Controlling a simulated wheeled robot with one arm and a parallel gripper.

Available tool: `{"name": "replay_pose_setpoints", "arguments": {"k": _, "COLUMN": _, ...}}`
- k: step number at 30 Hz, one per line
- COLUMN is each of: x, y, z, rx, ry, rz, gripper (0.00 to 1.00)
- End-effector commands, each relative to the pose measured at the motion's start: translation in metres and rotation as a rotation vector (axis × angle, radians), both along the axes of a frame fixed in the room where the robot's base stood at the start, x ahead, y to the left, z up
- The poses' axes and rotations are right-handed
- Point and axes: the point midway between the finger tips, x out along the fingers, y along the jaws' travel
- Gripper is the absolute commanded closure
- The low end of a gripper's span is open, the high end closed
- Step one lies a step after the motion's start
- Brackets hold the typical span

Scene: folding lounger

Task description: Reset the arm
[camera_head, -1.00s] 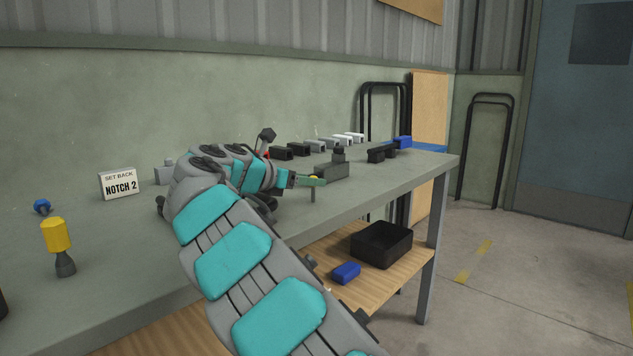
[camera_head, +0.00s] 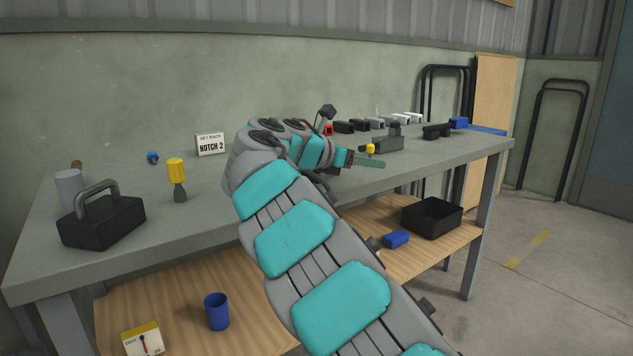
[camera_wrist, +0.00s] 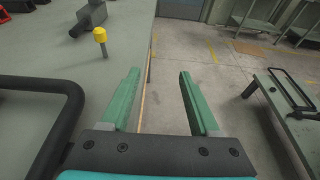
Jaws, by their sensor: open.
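My gripper (camera_head: 371,163) is at the front edge of the workbench in the head view, at the end of my grey and turquoise arm. In the wrist view its two green fingers (camera_wrist: 159,78) stand apart with nothing between them. A small yellow-topped knob (camera_wrist: 101,38) stands on the bench left of the fingers. It also shows just above the fingers in the head view (camera_head: 370,148). A bent black tube (camera_wrist: 62,92) crosses the left of the wrist view; what it belongs to is unclear. A sign (camera_head: 210,144) reads "SET BACK NOTCH 2".
On the bench (camera_head: 120,255) are a black weight with a handle (camera_head: 102,222), a grey mug (camera_head: 70,190), a yellow-handled tool (camera_head: 177,178) and a row of blocks (camera_head: 375,124). The lower shelf holds a black bin (camera_head: 432,218) and blue cup (camera_head: 217,311).

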Motion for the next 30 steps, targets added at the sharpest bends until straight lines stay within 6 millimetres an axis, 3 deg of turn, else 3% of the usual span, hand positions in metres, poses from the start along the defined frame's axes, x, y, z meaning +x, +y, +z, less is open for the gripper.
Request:
{"name": "replay_pose_setpoints", "arguments": {"k": 11, "x": -0.029, "y": -0.042, "z": -0.007, "rx": 0.122, "ry": -0.066, "rz": -0.122, "gripper": 0.38}}
{"name": "replay_pose_setpoints", "arguments": {"k": 17, "x": -0.059, "y": -0.077, "z": -0.016, "rx": 0.240, "ry": -0.131, "rz": -0.238, "gripper": 0.38}}
{"name": "replay_pose_setpoints", "arguments": {"k": 23, "x": -0.113, "y": -0.119, "z": -0.039, "rx": 0.421, "ry": -0.231, "rz": -0.423, "gripper": 0.38}}
{"name": "replay_pose_setpoints", "arguments": {"k": 27, "x": -0.174, "y": -0.148, "z": -0.071, "rx": 0.612, "ry": -0.334, "rz": -0.623, "gripper": 0.38}}
{"name": "replay_pose_setpoints", "arguments": {"k": 30, "x": -0.219, "y": -0.159, "z": -0.100, "rx": 0.745, "ry": -0.403, "rz": -0.780, "gripper": 0.38}}
